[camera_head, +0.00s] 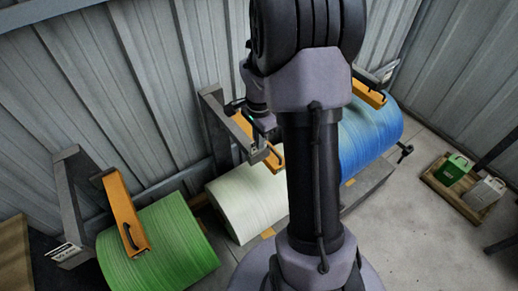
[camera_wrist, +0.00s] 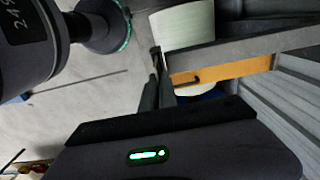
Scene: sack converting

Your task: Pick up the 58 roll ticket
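No ticket can be read as 58 in either view. A small white label with dark marks (camera_head: 64,250) is on the left grey stand, too small to read. Another pale plate (camera_head: 388,72) is on the far right stand, also unreadable. My gripper (camera_head: 264,143) is by the middle stand's grey arm (camera_head: 238,133), above the white roll (camera_head: 245,205), partly behind my arm. In the wrist view, the dark fingers of my gripper (camera_wrist: 158,75) are close together in front of the stand's arm and orange bar (camera_wrist: 230,71). Whether anything is between them cannot be told.
A green roll (camera_head: 158,245) lies at left under an orange bar (camera_head: 124,212). A blue roll (camera_head: 370,135) lies at right, partly behind my arm.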

